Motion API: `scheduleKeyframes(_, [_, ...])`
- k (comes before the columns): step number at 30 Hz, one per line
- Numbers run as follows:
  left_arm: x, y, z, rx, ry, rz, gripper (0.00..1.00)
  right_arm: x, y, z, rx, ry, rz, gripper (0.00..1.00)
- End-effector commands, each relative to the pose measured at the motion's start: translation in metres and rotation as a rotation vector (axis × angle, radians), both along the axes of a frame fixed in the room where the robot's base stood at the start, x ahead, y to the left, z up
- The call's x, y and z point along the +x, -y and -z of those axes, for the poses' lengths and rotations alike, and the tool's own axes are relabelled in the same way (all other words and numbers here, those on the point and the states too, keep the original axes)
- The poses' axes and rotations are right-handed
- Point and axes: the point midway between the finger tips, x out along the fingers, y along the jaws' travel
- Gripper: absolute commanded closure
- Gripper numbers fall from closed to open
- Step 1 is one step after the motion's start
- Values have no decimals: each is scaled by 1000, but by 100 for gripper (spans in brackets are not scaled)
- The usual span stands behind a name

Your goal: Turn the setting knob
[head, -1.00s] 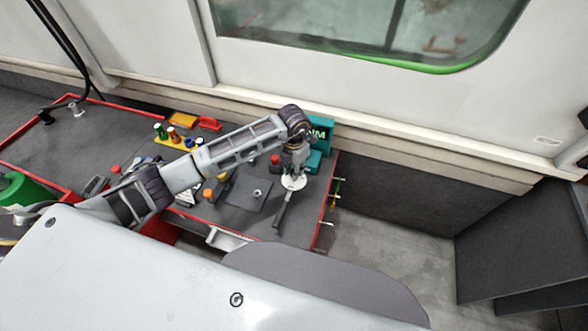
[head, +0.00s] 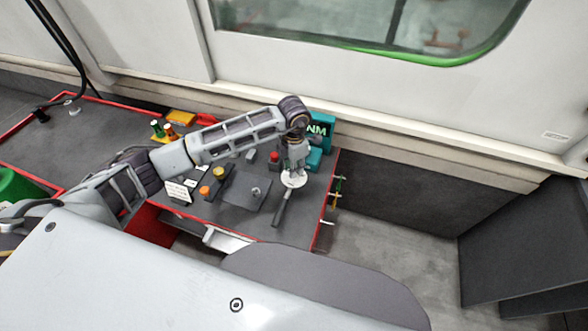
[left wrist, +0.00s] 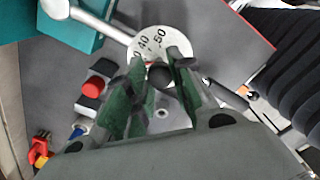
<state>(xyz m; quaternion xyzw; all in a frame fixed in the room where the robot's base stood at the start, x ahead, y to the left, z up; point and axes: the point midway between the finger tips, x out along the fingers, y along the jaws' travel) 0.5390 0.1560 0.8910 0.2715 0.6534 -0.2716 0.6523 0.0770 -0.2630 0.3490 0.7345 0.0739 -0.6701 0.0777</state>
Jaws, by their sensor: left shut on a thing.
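The setting knob's round white dial (head: 293,180) sits near the right end of the dark console. In the left wrist view the dial (left wrist: 171,39) shows the numbers 40 and 50, with a dark knob (left wrist: 160,75) at its lower edge. My left gripper (head: 296,165) points down at the dial from above. In the left wrist view its green-padded fingers (left wrist: 158,80) are on either side of the knob and shut on it. The fingers hide part of the knob. My right gripper is not in view.
A teal box (head: 321,127) stands just behind the dial, and a red button (head: 274,157) is to its left. A dark lever (head: 282,207) lies in front. Orange and yellow buttons (head: 205,190) are further left. The console's red right edge (head: 327,200) is close by.

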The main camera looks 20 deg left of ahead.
Motion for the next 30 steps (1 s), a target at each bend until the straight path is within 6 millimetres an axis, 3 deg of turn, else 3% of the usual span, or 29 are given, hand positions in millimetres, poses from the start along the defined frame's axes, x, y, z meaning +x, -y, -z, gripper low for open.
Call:
scheduleKeyframes(8, [1,-1,2,2,5,179,100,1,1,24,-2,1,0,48])
scheduleKeyframes(12, [1,0,2,0,3,248,100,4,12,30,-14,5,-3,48])
scheduleKeyframes(19, [1,0,1,0,3,318,100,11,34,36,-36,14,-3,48])
scheduleKeyframes(30, [1,0,-1,-1,3,337,100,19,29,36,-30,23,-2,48])
